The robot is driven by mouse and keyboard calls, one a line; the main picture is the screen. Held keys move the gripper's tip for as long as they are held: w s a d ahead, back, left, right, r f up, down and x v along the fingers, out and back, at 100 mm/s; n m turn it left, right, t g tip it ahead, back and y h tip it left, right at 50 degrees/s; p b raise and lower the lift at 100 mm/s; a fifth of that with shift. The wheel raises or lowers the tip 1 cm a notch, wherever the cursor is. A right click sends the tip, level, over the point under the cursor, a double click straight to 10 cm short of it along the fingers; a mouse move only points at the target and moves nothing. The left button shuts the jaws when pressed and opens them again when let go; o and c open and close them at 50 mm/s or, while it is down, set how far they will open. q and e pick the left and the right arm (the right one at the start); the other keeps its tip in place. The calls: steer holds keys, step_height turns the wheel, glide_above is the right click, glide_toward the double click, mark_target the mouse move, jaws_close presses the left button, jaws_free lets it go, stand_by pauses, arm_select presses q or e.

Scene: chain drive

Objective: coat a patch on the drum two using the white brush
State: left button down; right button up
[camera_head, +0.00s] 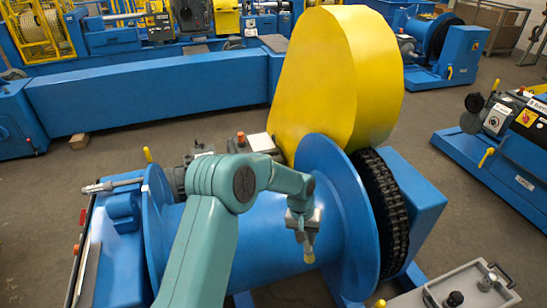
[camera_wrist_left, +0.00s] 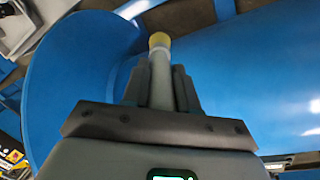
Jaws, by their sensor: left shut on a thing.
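My left gripper (camera_head: 301,222) is shut on a brush (camera_head: 308,252) with a pale handle and a yellowish tip. The brush points down, near the right flange of the large blue drum (camera_head: 262,252). In the left wrist view the brush (camera_wrist_left: 160,75) stands out between the closed fingers (camera_wrist_left: 160,92), and the blue drum (camera_wrist_left: 250,70) lies beyond its tip. I cannot tell whether the tip touches the drum. No number shows on the drum, and no coated patch is clear on it. My left arm hides part of the drum. My right gripper is not in view.
A tall yellow guard (camera_head: 318,85) rises behind the drum, with a dark chain (camera_head: 385,215) beside the right flange. A grey case (camera_head: 465,290) is at the lower right. A long blue beam (camera_head: 150,90) runs behind. Open floor (camera_head: 425,125) lies to the right.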

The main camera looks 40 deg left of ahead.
arm_select(q)
steer(key=w+a+r+n+t+y+p, duration=0.1)
steer(key=w+a+r+n+y+p, duration=0.15)
steer(key=a+r, duration=0.55)
steer(key=w+a+r+n+t+y+p, duration=0.1)
steer(key=w+a+r+n+y+p, duration=0.15)
steer(key=a+r, duration=0.6)
step_height(320, 180, down, 8)
steer(key=a+h+b, duration=0.1)
steer(key=b, duration=0.1)
steer(key=shift+w+r+n, duration=0.15)
steer(key=shift+r+n, duration=0.05)
steer(key=shift+n, duration=0.2)
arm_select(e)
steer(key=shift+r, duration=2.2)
arm_select(q)
steer(key=shift+f+b, duration=0.7)
steer(key=shift+b, duration=0.15)
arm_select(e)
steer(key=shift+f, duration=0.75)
